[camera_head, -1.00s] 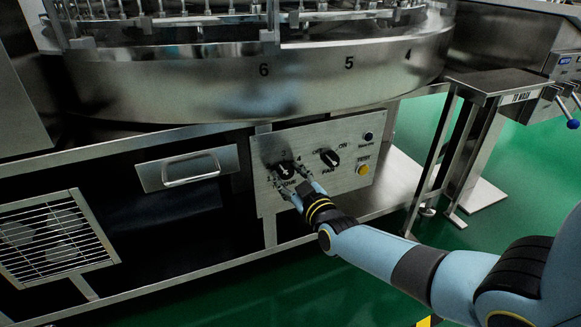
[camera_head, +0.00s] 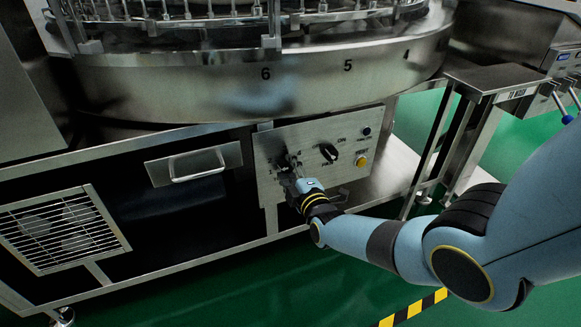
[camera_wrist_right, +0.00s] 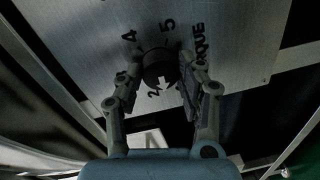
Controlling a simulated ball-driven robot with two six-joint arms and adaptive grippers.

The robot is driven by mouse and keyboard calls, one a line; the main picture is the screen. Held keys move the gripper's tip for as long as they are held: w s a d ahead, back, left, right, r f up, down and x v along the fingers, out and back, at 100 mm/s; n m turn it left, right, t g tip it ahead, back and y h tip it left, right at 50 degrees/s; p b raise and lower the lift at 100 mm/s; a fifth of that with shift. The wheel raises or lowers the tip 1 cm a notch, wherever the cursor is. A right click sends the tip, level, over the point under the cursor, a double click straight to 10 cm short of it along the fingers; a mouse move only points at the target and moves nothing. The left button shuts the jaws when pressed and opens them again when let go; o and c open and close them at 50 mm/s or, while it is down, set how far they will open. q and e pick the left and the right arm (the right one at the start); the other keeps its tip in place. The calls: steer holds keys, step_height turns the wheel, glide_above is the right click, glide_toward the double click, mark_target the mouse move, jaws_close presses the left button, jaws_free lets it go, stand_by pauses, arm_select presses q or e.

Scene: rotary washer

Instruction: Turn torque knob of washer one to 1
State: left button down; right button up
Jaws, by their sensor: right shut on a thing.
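The torque knob (camera_wrist_right: 158,66) is a small dark round knob on the washer's metal control panel (camera_head: 300,132). In the wrist view it sits between the two fingers of my right gripper (camera_wrist_right: 162,72), which is shut on it. The numbers 4 and 5, part of the word TORQUE and a white arrow mark show around the knob; other marks are covered by the fingers. In the head view my right gripper (camera_head: 289,167) reaches the panel's left knob from the lower right and hides most of it. My left gripper is not in view.
A black fan knob (camera_head: 330,151), a yellow button (camera_head: 360,161) and a dark button (camera_head: 366,131) are to the right on the panel. A drawer handle (camera_head: 192,168) and a vent grille (camera_head: 55,228) are to the left. A metal stand (camera_head: 490,82) stands at right.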

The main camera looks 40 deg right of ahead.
steer(key=n, duration=0.3)
steer(key=shift+h, duration=0.3)
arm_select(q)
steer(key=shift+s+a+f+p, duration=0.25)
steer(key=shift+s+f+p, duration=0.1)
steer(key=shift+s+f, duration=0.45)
arm_select(e)
steer(key=shift+a+n, duration=0.1)
steer(key=shift+n, duration=1.2)
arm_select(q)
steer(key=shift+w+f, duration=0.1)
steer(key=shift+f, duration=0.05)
arm_select(e)
steer(key=o, duration=1.1)
steer(key=shift+o, duration=0.2)
steer(key=v, duration=1.2)
steer(key=shift+a, duration=0.1)
